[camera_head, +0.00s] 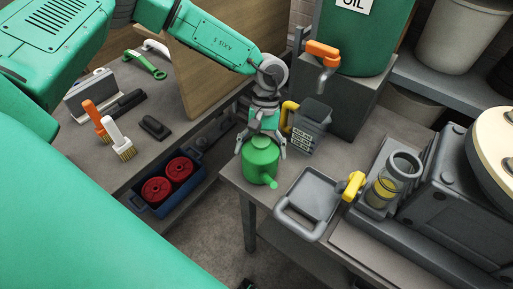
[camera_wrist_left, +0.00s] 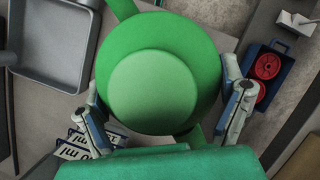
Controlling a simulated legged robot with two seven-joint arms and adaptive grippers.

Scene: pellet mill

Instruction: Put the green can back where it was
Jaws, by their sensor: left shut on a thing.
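The green can (camera_head: 260,160) has a rounded top and a short spout pointing down and right in the head view. It is at the left corner of the grey table (camera_head: 236,181). My left gripper (camera_head: 262,150) comes down from above and is shut on the can, with fingers on both its sides. In the left wrist view the can (camera_wrist_left: 155,75) fills the middle between the fingertips of my left gripper (camera_wrist_left: 160,108). I cannot tell whether the can's base touches the table. My right gripper is not in view.
A grey jug (camera_head: 309,125) with a yellow handle stands just behind the can. A grey tray (camera_head: 310,197) lies to its right. A green oil drum (camera_head: 366,40) with an orange tap stands behind. A blue crate (camera_head: 196,183) with red reels is left, beyond a gap.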

